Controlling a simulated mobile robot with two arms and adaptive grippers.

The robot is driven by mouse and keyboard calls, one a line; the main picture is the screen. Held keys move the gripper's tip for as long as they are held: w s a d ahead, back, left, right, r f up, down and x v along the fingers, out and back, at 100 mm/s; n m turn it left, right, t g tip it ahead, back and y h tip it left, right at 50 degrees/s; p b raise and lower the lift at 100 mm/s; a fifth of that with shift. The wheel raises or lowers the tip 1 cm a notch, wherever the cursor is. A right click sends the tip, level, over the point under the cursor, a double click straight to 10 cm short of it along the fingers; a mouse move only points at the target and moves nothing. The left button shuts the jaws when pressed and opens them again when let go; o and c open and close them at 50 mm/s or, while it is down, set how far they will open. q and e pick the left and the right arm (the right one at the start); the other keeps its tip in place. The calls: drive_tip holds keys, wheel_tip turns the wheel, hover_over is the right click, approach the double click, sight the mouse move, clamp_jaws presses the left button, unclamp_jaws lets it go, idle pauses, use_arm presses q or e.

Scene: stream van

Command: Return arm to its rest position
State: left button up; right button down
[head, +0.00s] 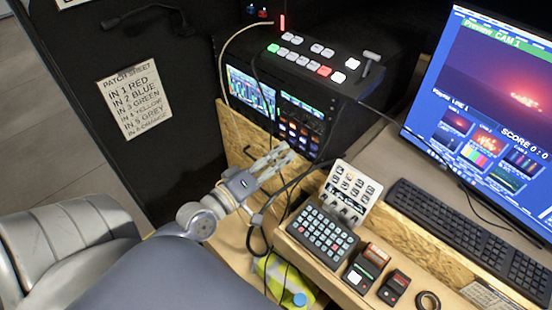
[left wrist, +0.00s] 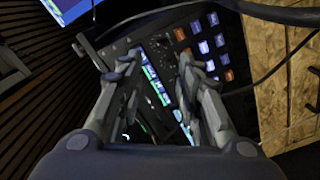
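My left gripper (head: 272,166) reaches up and right from the lower middle of the head view. It is in front of the wooden panel and the rack of video gear. In the left wrist view its two fingers (left wrist: 158,88) stand apart with nothing between them. Behind them shows the rack panel with lit buttons (left wrist: 205,45). My right gripper is not in either view.
The video switcher (head: 310,55) tops the rack. A button pad (head: 322,232), a small white panel (head: 350,188), a keyboard (head: 470,235) and a monitor (head: 490,100) crowd the desk. Cables hang near the gripper. A grey seat (head: 65,240) is at left.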

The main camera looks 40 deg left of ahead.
use_arm(q)
drive_tip(key=shift+s, duration=0.3)
idle(0.4)
